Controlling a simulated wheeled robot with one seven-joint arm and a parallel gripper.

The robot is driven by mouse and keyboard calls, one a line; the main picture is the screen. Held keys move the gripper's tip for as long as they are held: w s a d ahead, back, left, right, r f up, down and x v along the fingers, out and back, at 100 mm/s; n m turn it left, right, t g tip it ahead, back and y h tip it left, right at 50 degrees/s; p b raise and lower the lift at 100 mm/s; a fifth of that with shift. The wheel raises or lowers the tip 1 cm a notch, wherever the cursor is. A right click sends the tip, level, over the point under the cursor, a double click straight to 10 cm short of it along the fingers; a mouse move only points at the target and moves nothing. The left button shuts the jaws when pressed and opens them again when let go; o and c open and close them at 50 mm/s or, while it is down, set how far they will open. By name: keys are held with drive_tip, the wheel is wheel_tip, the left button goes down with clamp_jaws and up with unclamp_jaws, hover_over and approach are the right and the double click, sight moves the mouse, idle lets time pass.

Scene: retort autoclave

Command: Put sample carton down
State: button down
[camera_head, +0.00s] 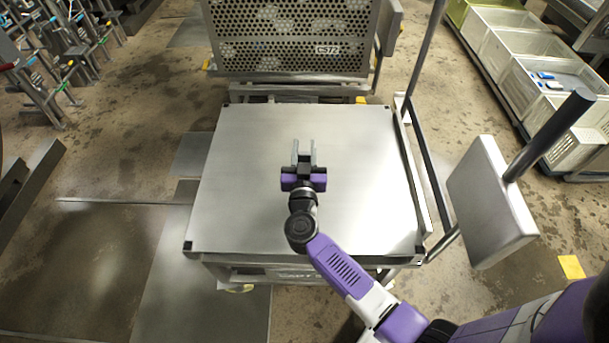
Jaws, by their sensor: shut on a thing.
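My gripper (304,152) is over the middle of a flat steel cart top (245,200), with its two grey fingers pointing away from me. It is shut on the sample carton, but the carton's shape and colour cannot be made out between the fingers. I cannot tell whether the carton touches the cart top or is held above it.
The cart top is otherwise bare. A perforated metal crate (290,35) labelled C572 stands just beyond it. A grey panel (488,205) and dark handle bars (425,50) rise on the right. White bins (520,50) stand at the far right, metal racks (60,60) at the upper left.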

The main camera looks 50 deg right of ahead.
wheel_tip(320, 180, down, 10)
drive_tip(key=b, duration=0.4)
drive_tip(key=shift+f, duration=0.1)
drive_tip(key=c, duration=1.1)
unclamp_jaws()
drive_tip(key=shift+f, duration=0.1)
drive_tip(key=shift+o, duration=0.2)
drive_tip(key=shift+r, duration=0.2)
drive_tip(key=p+v, duration=0.2)
drive_tip(key=v, duration=1)
drive_tip(key=s+a+r+n+t+y, duration=0.1)
drive_tip(key=s+a+r+n+y, duration=0.2)
drive_tip(key=s, duration=0.5)
drive_tip(key=s+a+r+n+t+y, duration=0.1)
drive_tip(key=s+a+r+n+y, duration=0.3)
drive_tip(key=s+a+r+y, duration=0.2)
drive_tip(key=s+a+r+n+t+y, duration=0.1)
drive_tip(key=s+a+r+n+y, duration=0.2)
drive_tip(key=s+a+r+y, duration=0.2)
drive_tip(key=shift+s+a+r+t, duration=0.4)
drive_tip(key=shift+s+r, duration=1.35)
drive_tip(key=shift+s, duration=0.95)
